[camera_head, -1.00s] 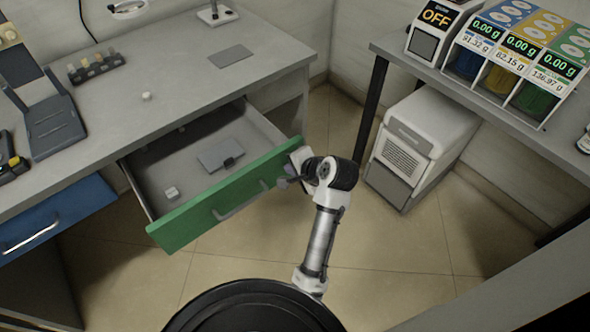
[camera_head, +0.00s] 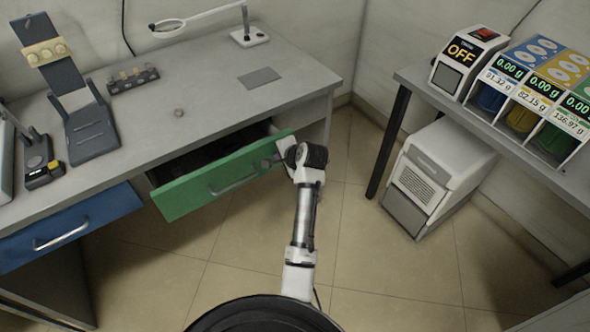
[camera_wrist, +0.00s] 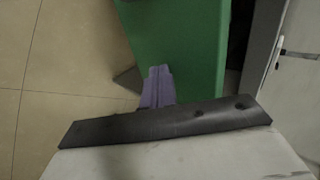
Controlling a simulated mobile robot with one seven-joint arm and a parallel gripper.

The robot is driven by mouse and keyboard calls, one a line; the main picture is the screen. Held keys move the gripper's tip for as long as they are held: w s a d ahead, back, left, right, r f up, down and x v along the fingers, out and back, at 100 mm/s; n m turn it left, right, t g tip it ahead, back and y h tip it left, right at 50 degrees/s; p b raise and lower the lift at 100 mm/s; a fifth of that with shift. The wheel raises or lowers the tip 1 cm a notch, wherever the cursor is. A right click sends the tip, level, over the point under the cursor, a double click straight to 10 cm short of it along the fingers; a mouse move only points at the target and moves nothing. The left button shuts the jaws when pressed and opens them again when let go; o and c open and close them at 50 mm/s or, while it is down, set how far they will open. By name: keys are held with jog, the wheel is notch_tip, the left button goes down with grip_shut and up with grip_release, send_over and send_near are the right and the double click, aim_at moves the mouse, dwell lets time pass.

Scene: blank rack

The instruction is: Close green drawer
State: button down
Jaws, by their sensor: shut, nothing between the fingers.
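The green drawer (camera_head: 192,194) in the desk is partly open, with a dark gap showing behind its front panel. Its handle (camera_head: 233,184) is a curved metal bar in the middle of the panel. My gripper (camera_head: 274,162) is at the right end of the green panel, near its upper edge. In the wrist view, the purple-grey fingers (camera_wrist: 157,88) are together and lie against or very close to the green face (camera_wrist: 175,35); exact contact cannot be told. The gripper is shut and holds nothing. The drawer's contents are mostly hidden.
A closed blue drawer (camera_head: 90,222) is left of the green one. The desk top (camera_head: 205,85) holds a dark stand (camera_head: 90,130), a small rack and a magnifier lamp. A white machine (camera_head: 432,180) stands right of my arm. The floor between is clear.

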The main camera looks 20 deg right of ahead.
jog(key=w+a, duration=0.1)
jog(key=w, duration=0.2)
jog(key=w+a, duration=0.1)
jog(key=w, duration=0.2)
jog(key=w+a, duration=0.1)
jog(key=w, duration=0.2)
jog(key=shift+w+b, duration=0.3)
jog(key=shift+b, duration=0.05)
jog(key=shift+w+a+r, duration=0.1)
jog(key=shift+w+r, duration=0.1)
jog(key=shift+r, duration=0.1)
